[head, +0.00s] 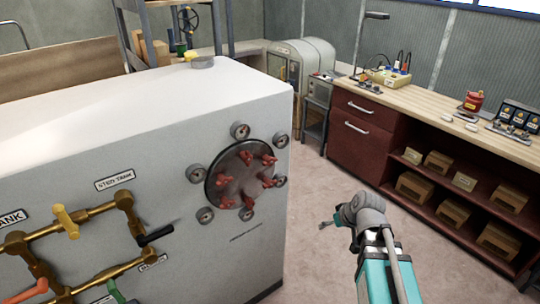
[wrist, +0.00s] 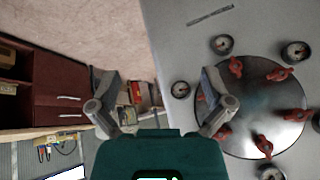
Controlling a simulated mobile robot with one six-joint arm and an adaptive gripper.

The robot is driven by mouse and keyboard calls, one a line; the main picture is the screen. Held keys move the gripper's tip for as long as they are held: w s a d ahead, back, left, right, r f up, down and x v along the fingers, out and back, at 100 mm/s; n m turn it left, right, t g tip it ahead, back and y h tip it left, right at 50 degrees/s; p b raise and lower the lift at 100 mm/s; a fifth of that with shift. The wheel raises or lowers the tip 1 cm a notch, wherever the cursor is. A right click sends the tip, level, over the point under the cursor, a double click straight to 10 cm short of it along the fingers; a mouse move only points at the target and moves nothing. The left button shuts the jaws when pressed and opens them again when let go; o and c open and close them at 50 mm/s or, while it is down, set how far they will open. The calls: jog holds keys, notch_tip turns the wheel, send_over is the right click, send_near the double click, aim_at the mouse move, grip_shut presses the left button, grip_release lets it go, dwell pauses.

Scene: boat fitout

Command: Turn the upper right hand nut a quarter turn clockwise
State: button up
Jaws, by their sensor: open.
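A round metal hatch (head: 236,176) with several red nuts is set in the side of a white tank cabinet (head: 130,130). The upper right hand nut (head: 268,158) sits near the hatch's rim. The wrist view is about upside down; there this nut (wrist: 222,135) appears at lower left of the hatch (wrist: 255,105), close to the right finger. My gripper (head: 328,222) is to the right of the hatch, apart from it. In the wrist view my gripper (wrist: 158,88) has its fingers wide apart with nothing between them. No nut is hidden in the head view.
Several round fittings (head: 240,130) ring the hatch. Brass pipes (head: 95,215) with coloured valve handles are at left. A workbench (head: 440,115) with red drawers and shelves stands at right. The carpeted floor (head: 325,180) between them is clear.

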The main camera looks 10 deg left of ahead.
aim_at(271, 161)
jog(key=w+a+r+n+t+y+p, duration=0.2)
jog(key=w+a+r, duration=0.2)
jog(key=a+r, duration=0.3)
jog(key=w+a+r+n+t+y+p, duration=0.2)
jog(key=w+a+r+t+y, duration=0.1)
jog(key=a+r, duration=0.4)
jog(key=shift+w+a+r+n+p, duration=0.2)
jog(key=shift+w+r+n+p, duration=0.1)
jog(key=shift+w+r+p, duration=0.15)
jog(key=shift+y, duration=0.3)
jog(key=b+x, duration=0.5)
jog(key=x, duration=0.8)
jog(key=shift+w+a+f, duration=0.2)
jog(key=shift+w, duration=0.05)
jog(key=c, duration=0.9)
